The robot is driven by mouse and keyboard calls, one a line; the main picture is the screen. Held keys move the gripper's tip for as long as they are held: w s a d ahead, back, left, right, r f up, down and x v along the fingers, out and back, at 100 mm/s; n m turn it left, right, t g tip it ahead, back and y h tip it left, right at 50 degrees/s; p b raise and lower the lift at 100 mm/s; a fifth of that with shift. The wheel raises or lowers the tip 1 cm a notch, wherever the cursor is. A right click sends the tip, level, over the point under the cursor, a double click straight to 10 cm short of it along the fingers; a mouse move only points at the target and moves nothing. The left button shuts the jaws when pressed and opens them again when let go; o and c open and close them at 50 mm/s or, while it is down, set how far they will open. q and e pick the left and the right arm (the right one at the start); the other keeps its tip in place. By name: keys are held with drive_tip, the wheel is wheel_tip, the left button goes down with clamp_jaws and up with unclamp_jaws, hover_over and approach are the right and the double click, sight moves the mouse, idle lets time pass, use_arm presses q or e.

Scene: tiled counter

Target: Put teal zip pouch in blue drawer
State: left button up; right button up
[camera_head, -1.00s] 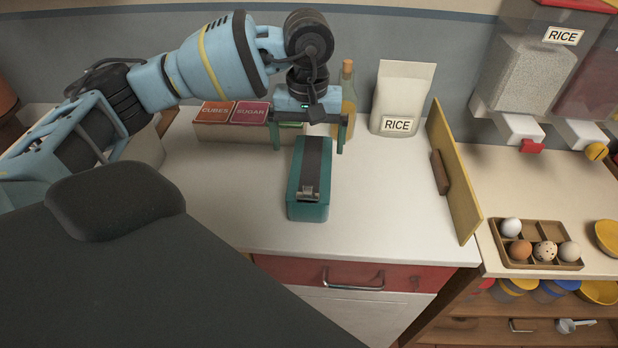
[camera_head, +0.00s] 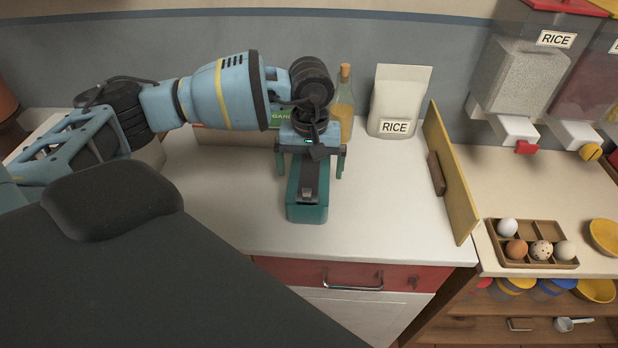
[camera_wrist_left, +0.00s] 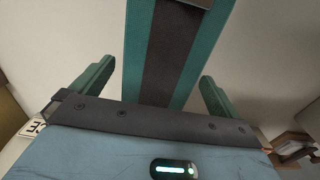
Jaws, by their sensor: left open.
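The teal zip pouch (camera_head: 307,213) is a long teal block with a dark strip along its top and a metal clasp near its front end. It stands on the white counter. My left gripper (camera_head: 310,176) is open above the pouch, with one finger on each side of it. In the left wrist view the pouch (camera_wrist_left: 133,45) lies between the spread fingers (camera_wrist_left: 157,72), with gaps on both sides. The arm hides the pouch's rear part in the head view. I see no blue drawer; the drawer below the counter is red (camera_head: 305,272). My right gripper is not in view.
A yellow board (camera_head: 450,175) stands upright at the counter's right edge. A white rice bag (camera_head: 400,95) and a bottle (camera_head: 343,105) stand behind. An egg tray (camera_head: 530,262) is on the right-hand counter. White counter left of the pouch is clear.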

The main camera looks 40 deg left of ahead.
use_arm(q)
drive_tip(key=shift+f, duration=0.55)
drive_tip(key=c, duration=0.9)
drive_tip(key=shift+c, duration=1)
drive_tip(key=shift+r, duration=0.2)
drive_tip(key=shift+r+b, duration=0.3)
drive_tip(key=shift+r, duration=1.35)
drive_tip(key=s+d+r+b, duration=0.1)
drive_tip(key=s+d, duration=0.9)
drive_tip(key=d, duration=0.2)
drive_tip(key=shift+s+d+r, duration=0.15)
drive_tip(key=shift+d+r, duration=0.05)
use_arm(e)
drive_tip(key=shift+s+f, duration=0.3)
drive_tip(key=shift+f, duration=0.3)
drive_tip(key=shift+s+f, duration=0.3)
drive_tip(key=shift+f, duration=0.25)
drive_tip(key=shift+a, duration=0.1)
